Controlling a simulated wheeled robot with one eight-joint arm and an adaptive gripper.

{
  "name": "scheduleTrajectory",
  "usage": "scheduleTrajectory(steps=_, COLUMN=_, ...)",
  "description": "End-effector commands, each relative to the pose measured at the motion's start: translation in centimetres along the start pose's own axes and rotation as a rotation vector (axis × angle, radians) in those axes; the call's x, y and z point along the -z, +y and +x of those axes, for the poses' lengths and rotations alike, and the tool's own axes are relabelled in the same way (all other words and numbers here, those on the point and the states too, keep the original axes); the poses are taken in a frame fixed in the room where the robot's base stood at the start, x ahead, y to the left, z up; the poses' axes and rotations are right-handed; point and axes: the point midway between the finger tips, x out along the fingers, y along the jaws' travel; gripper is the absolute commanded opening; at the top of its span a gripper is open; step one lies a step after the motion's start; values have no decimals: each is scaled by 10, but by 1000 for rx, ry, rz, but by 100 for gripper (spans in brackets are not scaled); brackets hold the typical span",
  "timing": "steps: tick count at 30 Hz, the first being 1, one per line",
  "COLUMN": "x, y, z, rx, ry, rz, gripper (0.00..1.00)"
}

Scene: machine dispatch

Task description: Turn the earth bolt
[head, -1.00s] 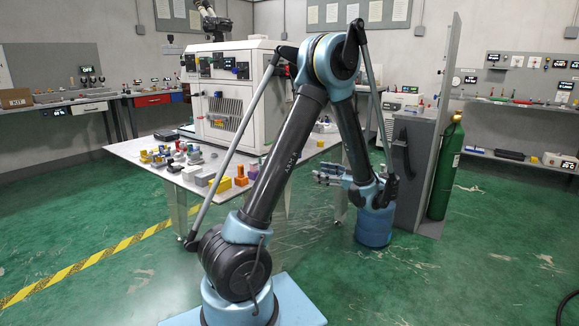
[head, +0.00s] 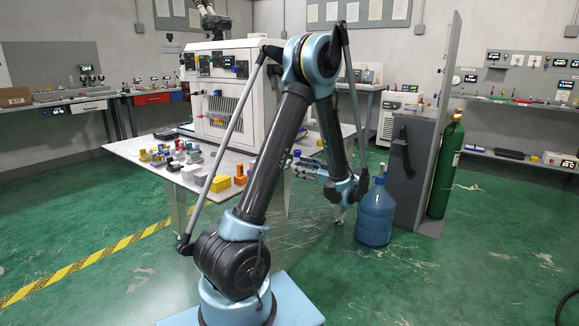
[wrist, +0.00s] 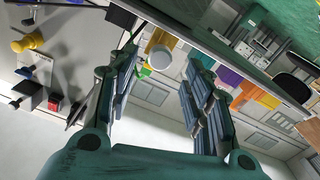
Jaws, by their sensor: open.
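The white machine (head: 229,120) stands on the worktable (head: 130,152), with dark panels on its upper front and a vent grille below. I cannot pick out the earth bolt in either view. My gripper (head: 303,167) is beside the table's right edge, pointing left, apart from the machine. In the wrist view my gripper (wrist: 163,75) is open, its two ribbed fingers wide apart. A pale round thing (wrist: 160,60) shows beyond and between the fingers; I cannot tell what it is. Nothing is held. My arm hides part of the machine's right side and the table.
Several small parts and coloured blocks, among them a yellow block (head: 221,183), lie along the table's front. A blue water bottle (head: 375,215) stands on the floor right of my gripper. A grey cabinet (head: 411,165) and green gas cylinder (head: 451,170) stand farther right. The right-hand floor is open.

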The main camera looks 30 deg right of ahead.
Motion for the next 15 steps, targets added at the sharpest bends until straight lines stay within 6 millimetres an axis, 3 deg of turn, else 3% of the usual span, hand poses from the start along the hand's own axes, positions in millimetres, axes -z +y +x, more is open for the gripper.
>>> scheduleTrajectory(steps=6, x=0, y=-1, z=33, rx=3, ry=1, rz=0, gripper=46)
scheduleTrajectory(steps=15, x=0, y=-1, z=54, rx=2, ry=0, rz=0, gripper=46)
